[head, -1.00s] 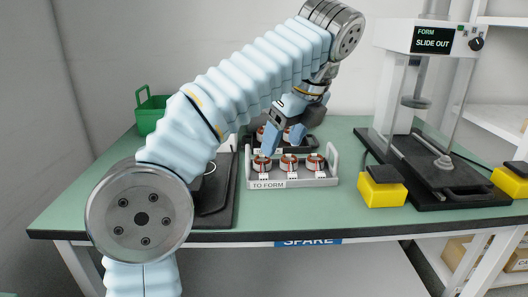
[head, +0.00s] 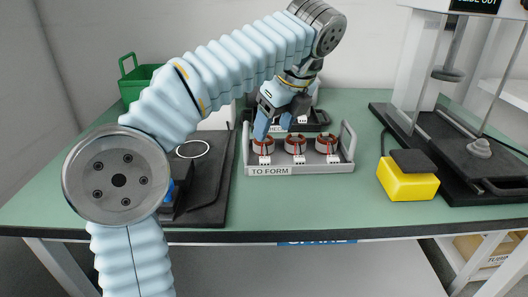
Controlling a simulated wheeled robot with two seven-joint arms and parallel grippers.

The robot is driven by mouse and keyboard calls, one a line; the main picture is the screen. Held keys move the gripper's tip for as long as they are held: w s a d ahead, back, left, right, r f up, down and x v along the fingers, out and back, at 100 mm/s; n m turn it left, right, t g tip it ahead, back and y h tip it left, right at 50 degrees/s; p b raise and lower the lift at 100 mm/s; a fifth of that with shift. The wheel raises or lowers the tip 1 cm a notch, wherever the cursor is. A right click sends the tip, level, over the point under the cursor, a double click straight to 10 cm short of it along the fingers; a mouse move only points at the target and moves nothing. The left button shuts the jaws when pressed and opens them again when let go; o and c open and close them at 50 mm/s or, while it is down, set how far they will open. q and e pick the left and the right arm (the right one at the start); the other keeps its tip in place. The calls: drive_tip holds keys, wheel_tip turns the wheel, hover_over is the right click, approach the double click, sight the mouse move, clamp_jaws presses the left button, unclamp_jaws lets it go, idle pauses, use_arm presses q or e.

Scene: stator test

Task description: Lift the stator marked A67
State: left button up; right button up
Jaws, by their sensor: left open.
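A grey tray (head: 310,169) labelled TO FORM holds three stators in a row, each a ring with red-brown windings and a white tag. They are the left stator (head: 263,147), the middle stator (head: 295,145) and the right stator (head: 327,145). The tag markings are too small to read, so I cannot tell which is A67. My left gripper (head: 274,128) is open, with blue fingers pointing down. It is over the tray's left part, one fingertip close to the left stator's top; I cannot tell if they touch. My right gripper is not in view.
A dark tray (head: 318,118) stands behind the grey one, partly hidden by my gripper. A black fixture (head: 207,212) is at left, a green basket (head: 133,86) behind it. A yellow box (head: 407,183) and a press (head: 462,150) stand at right. The table's front middle is clear.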

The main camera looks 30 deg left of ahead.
sight(264, 150)
use_arm(q)
drive_tip(key=x, duration=0.2)
drive_tip(key=b+x, duration=0.1)
drive_tip(key=x, duration=0.2)
drive_tip(key=shift+s+a+r, duration=0.1)
drive_tip(key=shift+a, duration=0.25)
drive_tip(key=c, duration=0.9)
